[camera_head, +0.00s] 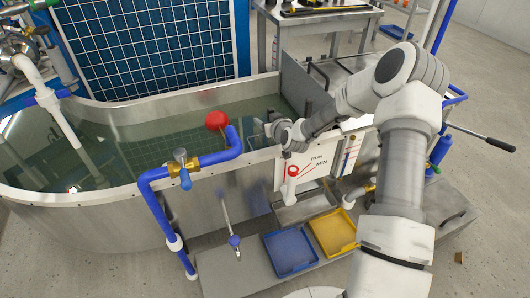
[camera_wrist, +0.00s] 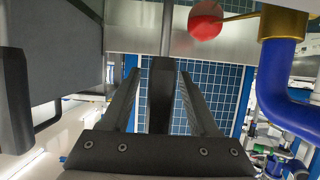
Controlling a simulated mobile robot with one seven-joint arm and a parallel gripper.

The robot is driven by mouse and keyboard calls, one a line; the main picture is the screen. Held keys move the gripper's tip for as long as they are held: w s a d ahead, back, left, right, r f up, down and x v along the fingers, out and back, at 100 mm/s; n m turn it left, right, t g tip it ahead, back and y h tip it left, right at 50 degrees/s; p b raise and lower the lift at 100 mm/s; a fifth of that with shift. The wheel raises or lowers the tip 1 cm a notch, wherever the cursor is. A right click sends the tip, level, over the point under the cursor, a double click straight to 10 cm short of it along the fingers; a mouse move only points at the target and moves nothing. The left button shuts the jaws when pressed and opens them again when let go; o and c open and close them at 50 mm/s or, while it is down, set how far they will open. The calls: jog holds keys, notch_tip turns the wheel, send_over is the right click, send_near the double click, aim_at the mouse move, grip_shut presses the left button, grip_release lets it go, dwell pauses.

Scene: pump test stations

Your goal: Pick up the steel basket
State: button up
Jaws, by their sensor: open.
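I cannot make out the steel basket clearly in either view. My gripper (camera_head: 268,128) is over the near right rim of the steel water tank (camera_head: 110,226), to the right of the red ball float (camera_head: 216,120). In the wrist view my gripper (camera_wrist: 164,72) shows dark fingers pointing away from the camera. A thin grey upright bar (camera_wrist: 167,28) shows just beyond the fingertips. What it belongs to is unclear. The red float (camera_wrist: 205,20) is at the upper right there.
A blue pipe (camera_head: 152,192) with a brass valve (camera_head: 181,160) runs along the tank's near rim. A blue tray (camera_head: 290,252) and a yellow tray (camera_head: 333,233) lie on the low platform. A marked level panel (camera_head: 312,172) is below my gripper. Open floor lies at right.

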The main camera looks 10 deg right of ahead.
grip_shut()
dwell(1.3)
